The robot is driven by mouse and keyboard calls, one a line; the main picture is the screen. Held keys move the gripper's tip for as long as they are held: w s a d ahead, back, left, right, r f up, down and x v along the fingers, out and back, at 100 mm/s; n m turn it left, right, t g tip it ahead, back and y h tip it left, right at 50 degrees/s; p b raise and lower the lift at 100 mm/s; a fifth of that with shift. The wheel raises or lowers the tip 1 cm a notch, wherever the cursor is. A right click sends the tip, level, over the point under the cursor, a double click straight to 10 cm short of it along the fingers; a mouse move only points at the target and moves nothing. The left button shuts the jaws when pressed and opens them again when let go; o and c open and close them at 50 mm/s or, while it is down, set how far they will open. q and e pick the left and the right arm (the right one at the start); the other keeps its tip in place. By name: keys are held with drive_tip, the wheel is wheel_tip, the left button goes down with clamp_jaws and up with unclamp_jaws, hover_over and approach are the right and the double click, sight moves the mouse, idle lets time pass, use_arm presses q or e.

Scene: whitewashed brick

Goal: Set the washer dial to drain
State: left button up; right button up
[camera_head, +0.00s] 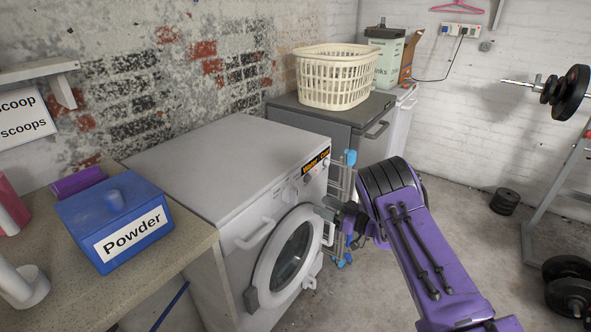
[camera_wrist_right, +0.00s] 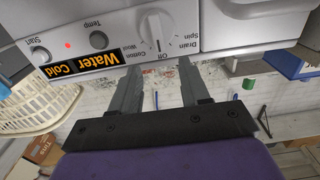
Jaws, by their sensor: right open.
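The white washer (camera_head: 215,165) stands beside the counter, its round door (camera_head: 290,258) facing right. Its dial (camera_head: 289,194) sits on the front panel, near the drawer handle (camera_head: 255,234). In the right wrist view the dial (camera_wrist_right: 157,28) is seen close up, upside down, with Off, Drain, Spin and other words around it. Its ridge seems to line up with Off; Drain is beside Off. My right gripper (camera_head: 328,209) is in front of the panel. In its wrist view the open, empty fingers (camera_wrist_right: 158,64) point toward the dial, seemingly apart from it. My left gripper is not in view.
Start (camera_wrist_right: 40,54) and Temp (camera_wrist_right: 98,40) controls share the panel. A blue Powder box (camera_head: 115,215) stands on the counter (camera_head: 150,285). A laundry basket (camera_head: 335,75) sits on a grey machine (camera_head: 330,115). A drying rack (camera_head: 343,180) stands beyond my gripper. Weights (camera_head: 568,290) lie at right.

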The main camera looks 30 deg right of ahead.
sight(297, 194)
drive_tip(key=x, duration=0.9)
drive_tip(key=shift+w, duration=0.4)
clamp_jaws()
